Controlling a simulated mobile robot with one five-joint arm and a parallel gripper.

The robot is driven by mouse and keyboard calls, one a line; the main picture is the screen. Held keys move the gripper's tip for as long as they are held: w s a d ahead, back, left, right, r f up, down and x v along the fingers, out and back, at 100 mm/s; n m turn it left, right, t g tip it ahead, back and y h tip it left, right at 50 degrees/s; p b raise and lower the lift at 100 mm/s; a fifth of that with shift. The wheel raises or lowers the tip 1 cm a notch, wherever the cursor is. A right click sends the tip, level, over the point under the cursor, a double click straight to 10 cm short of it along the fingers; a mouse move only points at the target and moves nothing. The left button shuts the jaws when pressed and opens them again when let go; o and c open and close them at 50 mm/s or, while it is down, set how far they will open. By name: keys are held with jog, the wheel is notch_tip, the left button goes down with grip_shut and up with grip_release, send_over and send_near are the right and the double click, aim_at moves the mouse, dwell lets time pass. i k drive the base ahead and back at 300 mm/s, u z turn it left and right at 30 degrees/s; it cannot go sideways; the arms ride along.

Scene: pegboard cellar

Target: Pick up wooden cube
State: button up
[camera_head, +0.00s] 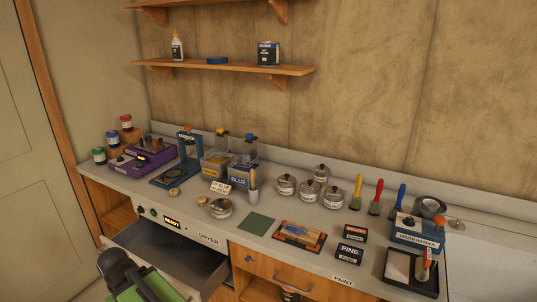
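I cannot make out a wooden cube for certain. A small tan lump (174,191) lies on the counter in front of the blue stand, and another small tan piece (202,200) lies to its right; both are too small to tell their shape. A dark and green part of my arm shows at the bottom left, over the open drawer. My gripper (115,266) seems to be its black end, well short of the tan pieces. Its fingers cannot be made out, and I see nothing held in it.
The open drawer (205,268) juts out below the counter (205,226). A purple device (150,152), blue stand (188,155), several lidded pots, upright brushes, a green mat (256,223) and small boxes crowd the counter. A shelf (225,68) hangs above.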

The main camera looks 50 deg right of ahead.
aim_at(245, 158)
jog(key=z, duration=0.35)
jog(key=i, duration=1.5)
jog(key=u, duration=0.6)
